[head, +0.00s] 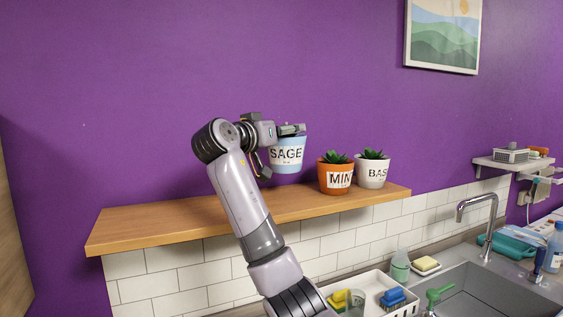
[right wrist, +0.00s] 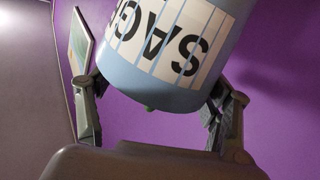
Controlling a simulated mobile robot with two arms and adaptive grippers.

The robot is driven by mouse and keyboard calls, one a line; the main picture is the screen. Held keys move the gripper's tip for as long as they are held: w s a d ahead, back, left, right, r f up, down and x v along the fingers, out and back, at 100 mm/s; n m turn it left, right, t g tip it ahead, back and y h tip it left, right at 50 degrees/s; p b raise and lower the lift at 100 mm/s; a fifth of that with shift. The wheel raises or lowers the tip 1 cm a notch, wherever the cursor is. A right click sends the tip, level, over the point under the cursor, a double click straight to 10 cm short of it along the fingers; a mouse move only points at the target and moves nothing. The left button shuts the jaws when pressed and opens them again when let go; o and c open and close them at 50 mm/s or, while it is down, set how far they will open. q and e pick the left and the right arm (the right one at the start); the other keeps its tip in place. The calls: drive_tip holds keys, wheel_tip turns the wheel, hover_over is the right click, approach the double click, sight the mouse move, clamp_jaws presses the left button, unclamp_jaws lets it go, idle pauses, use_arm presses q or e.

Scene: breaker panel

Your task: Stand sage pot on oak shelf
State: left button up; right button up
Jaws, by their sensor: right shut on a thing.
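The sage pot (head: 287,155), light blue with a white SAGE label, is upright above the middle of the oak shelf (head: 160,222). Its base shows against the purple wall, with a gap above the shelf. My right gripper (head: 277,148) is shut on the pot from its left side. In the right wrist view, the pot (right wrist: 175,50) sits between the two fingers of the right gripper (right wrist: 155,95), with its label upside down. The pot's top is partly hidden by the gripper in the head view. My left gripper is not in view.
An orange mint pot (head: 336,178) and a white basil pot (head: 373,172) stand on the shelf right of the sage pot. The shelf's left part is clear. Below are a sink (head: 480,293), a tap (head: 487,215) and a white rack (head: 372,280). A picture (head: 442,35) hangs above.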

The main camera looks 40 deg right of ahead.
sight(280, 162)
wheel_tip(280, 162, down, 2)
drive_tip(key=shift+s+f, duration=0.1)
drive_tip(key=shift+f, duration=0.15)
drive_tip(key=shift+a+f, duration=0.1)
drive_tip(key=shift+f, duration=0.15)
drive_tip(key=shift+f+p, duration=0.6)
drive_tip(key=shift+f, duration=1.45)
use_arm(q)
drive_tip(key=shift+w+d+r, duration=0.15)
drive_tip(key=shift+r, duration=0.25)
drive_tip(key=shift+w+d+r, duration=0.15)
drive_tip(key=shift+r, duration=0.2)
use_arm(e)
drive_tip(key=o, duration=1.2)
drive_tip(key=shift+f, duration=0.15)
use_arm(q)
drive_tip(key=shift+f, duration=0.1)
use_arm(e)
drive_tip(key=o, duration=0.5)
drive_tip(key=shift+a, duration=0.1)
